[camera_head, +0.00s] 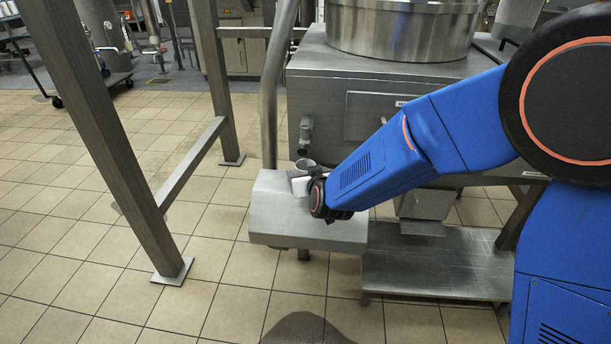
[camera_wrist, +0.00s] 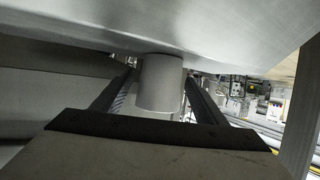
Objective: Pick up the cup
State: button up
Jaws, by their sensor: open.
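The cup (camera_wrist: 160,84) is a plain light grey cylinder in the middle of the wrist view, against a metal surface that fills the top of that picture. My gripper (camera_wrist: 161,92) is open, with one dark finger on each side of the cup. Gaps show between the fingers and the cup, and I cannot tell whether the tips touch it. In the head view the cup (camera_head: 305,164) shows as a small grey rim on a metal step, and my wrist hides much of it. My fingers cannot be made out there.
The metal step (camera_head: 290,232) juts out below a large steel mixer (camera_head: 400,30). A curved metal pipe (camera_head: 274,90) rises just left of the cup. A steel frame leg (camera_head: 118,150) stands farther left. Tiled floor (camera_head: 60,220) lies open at left.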

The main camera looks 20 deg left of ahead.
jog(key=c, duration=0.9)
jog(key=shift+o, duration=0.2)
